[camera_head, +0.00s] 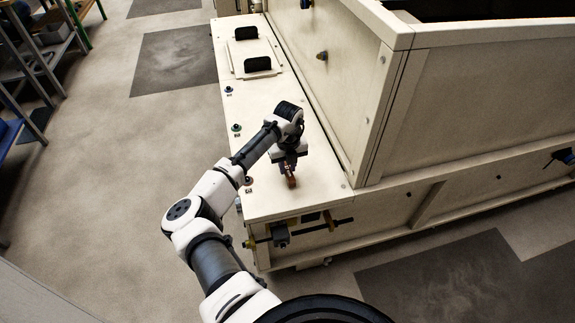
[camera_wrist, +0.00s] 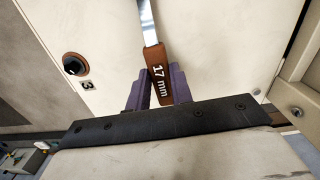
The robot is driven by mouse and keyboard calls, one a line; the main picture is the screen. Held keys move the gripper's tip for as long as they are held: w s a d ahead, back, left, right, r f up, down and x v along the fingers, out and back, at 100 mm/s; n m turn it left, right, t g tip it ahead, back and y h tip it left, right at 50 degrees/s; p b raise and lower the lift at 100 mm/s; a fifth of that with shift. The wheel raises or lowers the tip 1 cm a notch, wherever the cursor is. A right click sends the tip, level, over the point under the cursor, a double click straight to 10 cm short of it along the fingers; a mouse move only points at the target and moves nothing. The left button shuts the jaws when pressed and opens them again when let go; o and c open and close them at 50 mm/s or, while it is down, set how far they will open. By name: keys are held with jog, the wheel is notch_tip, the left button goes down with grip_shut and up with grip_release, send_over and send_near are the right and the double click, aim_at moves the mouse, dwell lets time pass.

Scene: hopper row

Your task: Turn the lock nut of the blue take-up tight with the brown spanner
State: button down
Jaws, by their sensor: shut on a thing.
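The brown spanner has a brown handle (camera_wrist: 160,75) marked "17 mm" and a bright steel shank (camera_wrist: 147,22); its far end is cut off in the wrist view. My gripper (camera_wrist: 157,88) has its purple fingers shut on the handle. In the head view my gripper (camera_head: 289,163) is above the near end of the cream ledge, with the brown handle (camera_head: 291,181) just below it. A dark bluish fitting (camera_head: 563,157) on a rod sits on the cream frame at far right; it may be the blue take-up. Its lock nut is too small to make out.
A dark block (camera_head: 280,236) on a black rod, with a yellowish knob (camera_head: 249,243), projects from the ledge's near end. Small round knobs (camera_head: 236,127) line the ledge's left edge. The tall cream hopper wall (camera_head: 440,110) stands right of my arm. Floor at left is open.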

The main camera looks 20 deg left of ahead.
jog(key=shift+f, duration=0.45)
jog(key=c, duration=1.2)
grip_release()
jog(key=shift+o, duration=0.2)
jog(key=shift+r, duration=0.15)
notch_tip(320, 180, up, 14)
jog(key=b, duration=0.2)
jog(key=shift+f+b, duration=0.2)
jog(key=shift+b, duration=0.2)
jog(key=shift+s+d, duration=0.1)
